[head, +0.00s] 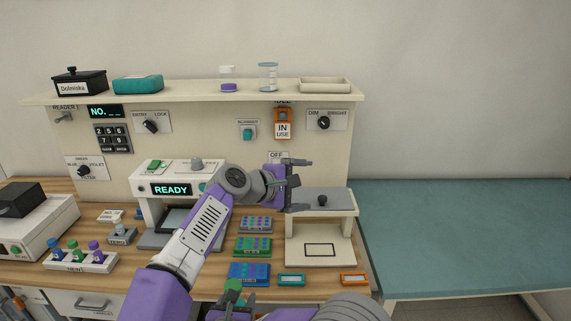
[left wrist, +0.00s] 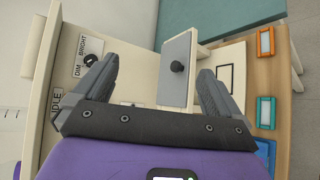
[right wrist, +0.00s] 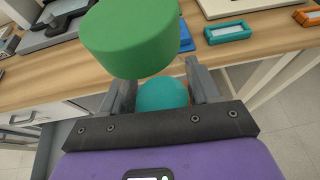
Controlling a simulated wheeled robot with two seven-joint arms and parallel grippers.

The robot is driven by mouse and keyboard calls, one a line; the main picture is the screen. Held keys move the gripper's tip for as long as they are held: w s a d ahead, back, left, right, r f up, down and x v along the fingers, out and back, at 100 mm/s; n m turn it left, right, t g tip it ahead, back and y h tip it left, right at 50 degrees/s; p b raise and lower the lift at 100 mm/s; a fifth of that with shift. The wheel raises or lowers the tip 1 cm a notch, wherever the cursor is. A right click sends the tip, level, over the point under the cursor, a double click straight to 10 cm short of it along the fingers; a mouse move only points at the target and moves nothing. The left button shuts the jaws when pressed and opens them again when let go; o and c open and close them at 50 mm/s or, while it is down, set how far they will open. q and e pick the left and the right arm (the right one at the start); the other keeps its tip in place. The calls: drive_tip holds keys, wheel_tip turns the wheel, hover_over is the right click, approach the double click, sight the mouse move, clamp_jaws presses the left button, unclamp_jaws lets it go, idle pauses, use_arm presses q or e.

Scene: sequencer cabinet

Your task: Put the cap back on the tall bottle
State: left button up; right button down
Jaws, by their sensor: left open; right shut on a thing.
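My right gripper (right wrist: 162,88) is shut on a rounded teal thing (right wrist: 162,93), with a wide green cylinder (right wrist: 130,38) just beyond it. Whether this is a bottle with its cap, I cannot tell. In the head view the green part (head: 233,285) shows low in the middle, above the right gripper (head: 236,300). My left gripper (head: 302,184) is open and empty, near the grey plate with a black knob (head: 322,200). A clear tall cylinder (head: 268,78) and a white-topped container with a purple base (head: 228,80) stand on the shelf.
A rack (head: 80,262) with blue, green and purple tops stands at the left. Coloured well trays (head: 252,246) lie mid-bench, with teal (head: 291,280) and orange (head: 354,280) frames near the front edge. The READY machine (head: 170,189) stands behind my left arm. The teal table (head: 460,235) is clear.

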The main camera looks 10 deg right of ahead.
use_arm(q)
drive_tip(key=w+a+r+m+t, duration=0.1)
drive_tip(key=w+a+r+t, duration=0.1)
drive_tip(key=w+r+t, duration=0.4)
drive_tip(key=shift+w+a+r+t+h, duration=0.25)
drive_tip(key=shift+r+t+h, duration=0.15)
drive_tip(key=shift+r+t, duration=0.25)
drive_tip(key=shift+f, duration=0.1)
